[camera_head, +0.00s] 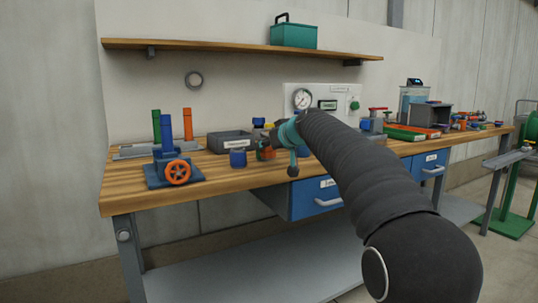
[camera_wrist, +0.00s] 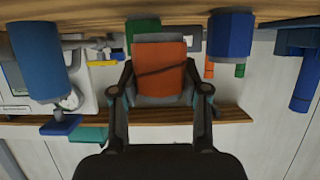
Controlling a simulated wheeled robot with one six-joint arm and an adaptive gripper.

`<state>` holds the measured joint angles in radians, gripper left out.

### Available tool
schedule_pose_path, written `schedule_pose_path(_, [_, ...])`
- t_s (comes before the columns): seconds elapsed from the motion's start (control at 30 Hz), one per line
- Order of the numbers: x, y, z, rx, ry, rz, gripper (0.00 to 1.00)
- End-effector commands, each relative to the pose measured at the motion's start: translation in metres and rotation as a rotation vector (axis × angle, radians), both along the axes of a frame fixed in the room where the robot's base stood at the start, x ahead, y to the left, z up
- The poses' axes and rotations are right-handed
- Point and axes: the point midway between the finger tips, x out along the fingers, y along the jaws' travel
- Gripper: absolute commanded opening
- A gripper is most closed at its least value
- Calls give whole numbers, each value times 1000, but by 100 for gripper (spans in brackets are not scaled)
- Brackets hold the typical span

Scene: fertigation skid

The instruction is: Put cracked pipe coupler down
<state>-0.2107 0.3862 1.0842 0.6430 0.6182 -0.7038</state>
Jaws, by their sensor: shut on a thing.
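The cracked pipe coupler (camera_wrist: 160,80) is an orange, blocky piece with a dark diagonal crack line across its face. In the wrist view it sits between the two fingers of my gripper (camera_wrist: 160,97), which is shut on it. In the head view my gripper (camera_head: 272,143) is over the front middle of the wooden bench, and the coupler (camera_head: 264,154) shows small and partly hidden by it. I cannot tell whether the coupler touches the bench top. The wrist view is upside down, with the bench along its top edge.
A blue cylinder (camera_head: 238,158) stands just left of the coupler, before a grey labelled tray (camera_head: 232,136). A blue pump with an orange wheel (camera_head: 177,172) stands farther left. A gauge panel (camera_head: 320,98) is behind.

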Motion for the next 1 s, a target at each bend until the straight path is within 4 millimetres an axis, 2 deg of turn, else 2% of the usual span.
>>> schedule_pose_path(0.03, [0, 0, -11, 0, 4, 0, 0])
schedule_pose_path(0.17, [0, 0, -22, 1, 2, -1, 0])
schedule_pose_path(0.57, [0, 0, -27, 0, 0, 0, 0])
schedule_pose_path(0.6, [0, 0, -26, 0, 0, 0, 53])
schedule_pose_path(0.67, [0, 0, -26, -1, 1, 0, 68])
schedule_pose_path(0.7, [0, 0, -26, -1, 1, 0, 70])
schedule_pose_path(1.0, [0, 0, -24, 0, 0, 0, 70])
